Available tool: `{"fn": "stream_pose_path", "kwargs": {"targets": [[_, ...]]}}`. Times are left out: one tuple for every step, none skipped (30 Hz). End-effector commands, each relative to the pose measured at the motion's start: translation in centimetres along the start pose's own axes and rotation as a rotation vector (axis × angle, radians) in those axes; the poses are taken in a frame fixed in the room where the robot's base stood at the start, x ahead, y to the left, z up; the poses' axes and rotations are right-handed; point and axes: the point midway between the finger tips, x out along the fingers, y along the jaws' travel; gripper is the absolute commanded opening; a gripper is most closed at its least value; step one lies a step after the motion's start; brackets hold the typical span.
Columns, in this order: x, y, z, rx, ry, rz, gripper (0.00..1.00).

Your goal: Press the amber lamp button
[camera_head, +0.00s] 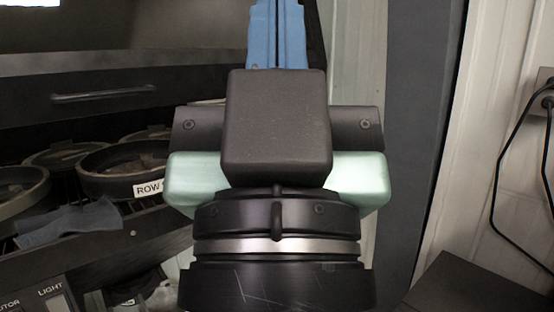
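My gripper (278,12) reaches up the middle of the picture, away from the camera. Its two blue fingers lie side by side with only a thin dark line between them, so it looks shut, with nothing seen between them. The fingertips run to the top edge of the picture. No amber lamp button can be made out. A dark panel at the lower left carries a "LIGHT" label (50,291) and a partly cut-off label ending in "OTOR" (9,303). My wrist and gripper body hide the middle of the scene.
At the left, several round dark-rimmed pans (122,168) sit on a rack, one tagged "ROW". A grey cloth (68,222) lies in front of them. A dark upright post (420,130) stands right of my gripper. A wall outlet with black cables (543,100) is at the far right.

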Motion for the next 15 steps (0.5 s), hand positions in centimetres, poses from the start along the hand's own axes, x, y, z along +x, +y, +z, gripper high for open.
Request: {"fn": "stream_pose_path", "kwargs": {"targets": [[2.4, 0.0, -2.2, 0.000, -0.001, 0.000, 0.00], [3.1, 0.0, -2.8, 0.000, -0.001, 0.000, 0.00], [3.9, 0.0, -3.7, 0.000, -0.001, 0.000, 0.00], [4.6, 0.0, -4.3, 0.000, -0.001, 0.000, 0.00], [5.3, 0.0, -4.9, 0.000, -0.002, 0.000, 0.00], [6.2, 0.0, -5.7, 0.000, -0.002, -0.001, 0.00], [6.8, 0.0, -6.3, 0.000, -0.002, -0.001, 0.00], [7.5, 0.0, -7.0, 0.000, -0.002, -0.001, 0.00], [8.4, 0.0, -7.8, 0.001, -0.002, -0.001, 0.00], [9.0, 0.0, -8.4, 0.001, -0.002, -0.001, 0.00], [9.7, 0.0, -9.1, 0.001, -0.002, -0.001, 0.00], [10.6, 0.0, -9.9, 0.001, -0.002, -0.001, 0.00], [11.2, 0.0, -10.5, 0.001, -0.002, -0.001, 0.00], [11.9, 0.0, -11.1, 0.001, -0.002, -0.001, 0.00], [12.8, 0.0, -12.0, 0.001, -0.002, -0.001, 0.00]]}}
